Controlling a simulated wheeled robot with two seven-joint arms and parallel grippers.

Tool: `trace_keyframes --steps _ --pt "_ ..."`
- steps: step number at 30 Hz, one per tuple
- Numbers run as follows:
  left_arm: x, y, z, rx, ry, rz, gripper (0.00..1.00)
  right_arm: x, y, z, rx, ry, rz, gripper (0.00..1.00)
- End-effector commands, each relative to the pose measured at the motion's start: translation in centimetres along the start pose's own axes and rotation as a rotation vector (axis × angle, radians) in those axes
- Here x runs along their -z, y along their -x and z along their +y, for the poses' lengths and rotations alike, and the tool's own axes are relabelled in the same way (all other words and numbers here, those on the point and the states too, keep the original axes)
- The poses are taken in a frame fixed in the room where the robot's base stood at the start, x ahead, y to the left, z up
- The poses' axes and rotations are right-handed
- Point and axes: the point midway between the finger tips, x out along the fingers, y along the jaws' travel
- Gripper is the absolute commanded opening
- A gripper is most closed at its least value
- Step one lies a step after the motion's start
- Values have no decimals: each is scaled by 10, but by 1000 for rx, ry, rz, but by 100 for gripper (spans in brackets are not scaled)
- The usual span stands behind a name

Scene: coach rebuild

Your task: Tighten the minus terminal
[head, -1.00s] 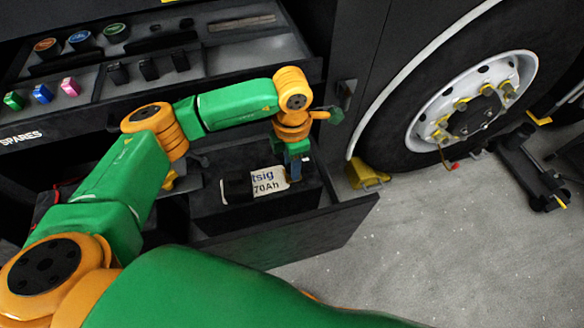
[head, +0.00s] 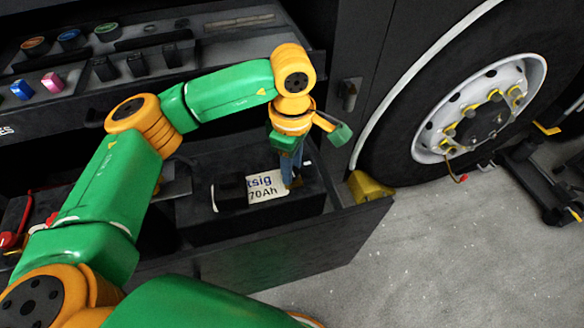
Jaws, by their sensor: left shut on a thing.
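The battery (head: 255,222) is a dark box with a white label (head: 265,187) reading "tsig 70Ah", in the open compartment at the centre of the head view. My left gripper (head: 291,183) points down at the right end of the battery top, beside the label. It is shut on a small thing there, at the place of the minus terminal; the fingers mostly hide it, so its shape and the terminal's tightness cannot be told. A black block (head: 230,191) sits left of the label. My right gripper is not in view.
A drawer of spares (head: 135,90) with coloured pieces lies above the compartment. The compartment's front panel (head: 305,245) stands in front of the battery. A wheel (head: 480,110) and a yellow chock (head: 369,187) are at the right. Red-handled tools (head: 12,225) lie at the left.

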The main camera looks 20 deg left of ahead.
Motion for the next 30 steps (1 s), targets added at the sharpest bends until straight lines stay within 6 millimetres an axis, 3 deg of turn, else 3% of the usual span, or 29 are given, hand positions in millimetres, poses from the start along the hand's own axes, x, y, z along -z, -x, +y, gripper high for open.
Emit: trace_keyframes --steps 22,23,24,26,30 --pt "0 1 1 -3 -81 -1 0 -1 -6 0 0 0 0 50" --pt "0 1 1 -3 -81 -1 42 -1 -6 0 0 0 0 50" --pt "0 1 1 -3 -81 -1 53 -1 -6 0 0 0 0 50" --pt "0 1 1 -3 -80 -1 69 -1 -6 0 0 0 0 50" --pt "0 1 0 -2 -80 0 69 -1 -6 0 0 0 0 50"
